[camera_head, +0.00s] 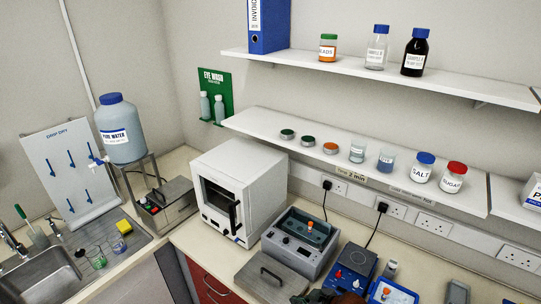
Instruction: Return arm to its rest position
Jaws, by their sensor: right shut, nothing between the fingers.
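Only a small dark part of my right gripper (318,297) shows, at the bottom edge of the head view, in front of the blue bench device (352,262). Its fingers are shut and I see nothing held in them. The rest of my right arm is cut off by the picture edge. My left gripper is not in view.
A white oven (238,190), a grey water bath (298,240) and a flat metal lid (272,278) stand on the bench. A sink (45,278) is at the left. Shelves (380,165) with jars and small dishes run along the wall.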

